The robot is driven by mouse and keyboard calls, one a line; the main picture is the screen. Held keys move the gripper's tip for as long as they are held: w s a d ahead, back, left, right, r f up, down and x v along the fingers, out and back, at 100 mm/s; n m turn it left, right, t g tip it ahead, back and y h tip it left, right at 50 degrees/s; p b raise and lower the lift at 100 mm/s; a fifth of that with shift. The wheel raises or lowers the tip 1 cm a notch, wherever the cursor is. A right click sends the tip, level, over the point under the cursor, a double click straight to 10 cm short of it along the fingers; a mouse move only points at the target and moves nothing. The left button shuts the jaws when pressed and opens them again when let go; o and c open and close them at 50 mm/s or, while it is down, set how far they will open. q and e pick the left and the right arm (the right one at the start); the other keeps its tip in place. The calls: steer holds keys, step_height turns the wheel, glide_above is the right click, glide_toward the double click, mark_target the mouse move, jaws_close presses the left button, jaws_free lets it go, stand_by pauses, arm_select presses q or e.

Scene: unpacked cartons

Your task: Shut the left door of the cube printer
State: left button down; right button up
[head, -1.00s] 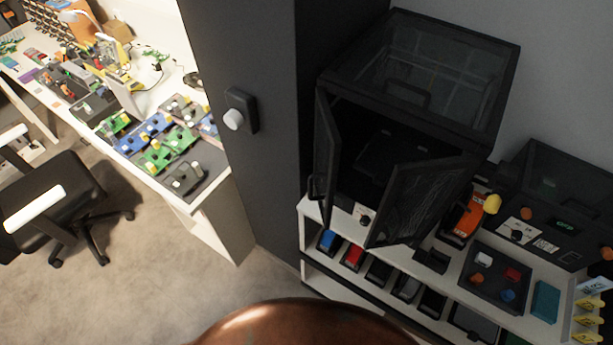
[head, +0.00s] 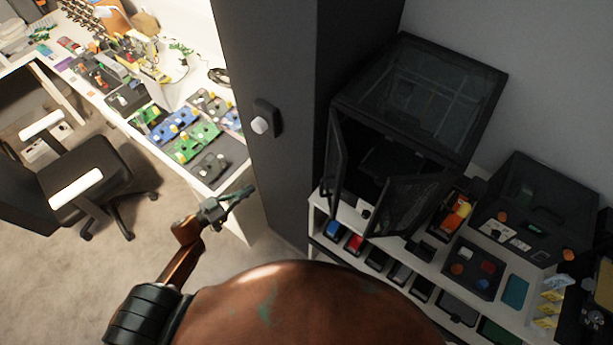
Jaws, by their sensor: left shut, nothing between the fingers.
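The cube printer (head: 418,100) is a black box with a clear-panelled top, standing on a white shelf unit at the right. Its left door (head: 335,165) stands open, swung out toward me and seen nearly edge-on. Its right door (head: 402,205) is also open, angled outward over the shelf's front edge. My left gripper (head: 246,194) is shut and empty, in front of the desk's end, left of the printer and well apart from the left door. My right gripper is not in view.
A tall dark cabinet (head: 285,60) stands just left of the printer. A white desk with circuit boards (head: 190,140) and a black office chair (head: 85,180) are at the left. Small bins fill the white shelf (head: 470,300) below the printer. Open floor lies at lower left.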

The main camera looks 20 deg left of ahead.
arm_select(q)
steer(key=s+d+r+m+g+h+p, duration=0.2)
steer(key=s+d+r+m+g+h, duration=0.15)
steer(key=r, duration=0.45)
steer(key=s+d+r+m+g+h+p, duration=0.2)
steer(key=s+d+r+g, duration=0.15)
steer(key=r, duration=0.55)
steer(key=s+d+r+m+g+h+p, duration=0.2)
steer(key=d+r+m+g, duration=0.15)
steer(key=r, duration=0.45)
steer(key=p+x, duration=0.4)
steer(key=x, duration=1)
steer(key=shift+s+d+r, duration=0.2)
steer(key=shift+d, duration=0.2)
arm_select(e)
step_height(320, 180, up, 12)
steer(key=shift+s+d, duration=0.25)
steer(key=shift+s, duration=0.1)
arm_select(q)
steer(key=shift+p, duration=0.3)
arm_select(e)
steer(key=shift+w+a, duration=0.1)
